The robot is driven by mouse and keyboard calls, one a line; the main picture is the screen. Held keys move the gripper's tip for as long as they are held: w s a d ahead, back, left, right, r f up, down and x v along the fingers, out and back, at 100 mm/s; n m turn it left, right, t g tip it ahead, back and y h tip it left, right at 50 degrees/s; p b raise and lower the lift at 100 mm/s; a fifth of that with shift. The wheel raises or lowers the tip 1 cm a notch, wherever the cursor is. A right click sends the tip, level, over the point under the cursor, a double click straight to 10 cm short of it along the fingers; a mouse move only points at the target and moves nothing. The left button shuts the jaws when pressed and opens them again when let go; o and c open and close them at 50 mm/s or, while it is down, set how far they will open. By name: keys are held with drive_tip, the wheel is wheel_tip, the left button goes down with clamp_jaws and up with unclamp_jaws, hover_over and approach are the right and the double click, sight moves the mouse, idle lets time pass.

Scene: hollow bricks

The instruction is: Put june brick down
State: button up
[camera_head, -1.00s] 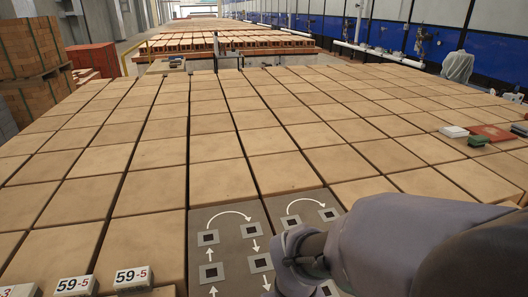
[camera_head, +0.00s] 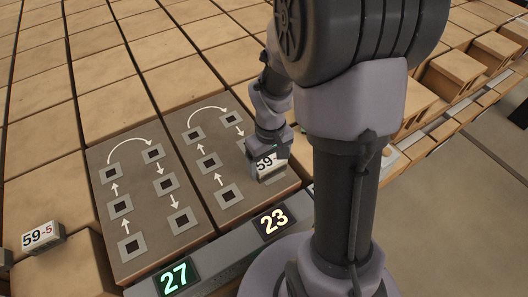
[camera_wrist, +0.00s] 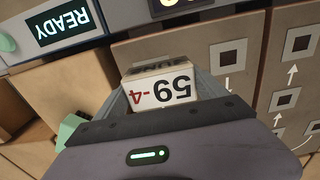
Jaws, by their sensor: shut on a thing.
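The june brick (camera_head: 266,165) is a small white-faced block marked 59-4. In the wrist view its label (camera_wrist: 163,92) is upside down, with dark lettering on the edge above. My gripper (camera_head: 268,150) is shut on it, with a jaw on each side in the wrist view (camera_wrist: 172,100). The brick is at the near right corner of the right grey board (camera_head: 215,165), which has square pads and white arrows. The brick hides the pad there, and I cannot tell whether it touches the board.
A left grey board (camera_head: 140,195) has similar pads. Displays reading 27 (camera_head: 174,277) and 23 (camera_head: 274,221) line the front ledge. A 59-5 block (camera_head: 43,236) stands at left. A READY display (camera_wrist: 62,27) shows in the wrist view. Large tan blocks (camera_head: 150,55) lie beyond the boards.

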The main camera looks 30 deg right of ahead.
sight(271, 167)
drive_tip(key=f, duration=0.1)
drive_tip(key=d+f+b, duration=0.1)
drive_tip(key=w+f+b, duration=0.1)
drive_tip(key=f, duration=0.1)
drive_tip(key=shift+d, duration=0.2)
drive_tip(key=shift+s+r, duration=0.1)
drive_tip(key=shift+r, duration=0.1)
drive_tip(key=shift+f, duration=0.1)
drive_tip(key=o, duration=1.8)
wheel_tip(271, 167, up, 12)
drive_tip(key=p, duration=0.5)
drive_tip(key=s+a+r+m+t, duration=0.1)
drive_tip(key=s+a+r+t, duration=0.1)
drive_tip(key=a+r, duration=0.3)
drive_tip(key=s+a+r+m+t+y, duration=0.1)
drive_tip(key=s+a+r+m+t, duration=0.1)
drive_tip(key=s+a+r, duration=0.2)
drive_tip(key=s+a+r+m+t+y, duration=0.1)
drive_tip(key=s+a+r, duration=0.4)
drive_tip(key=r, duration=0.1)
drive_tip(key=shift+s+a+r+m+t, duration=0.15)
drive_tip(key=shift+a+r+m+t, duration=0.15)
drive_tip(key=shift+m+t, duration=0.1)
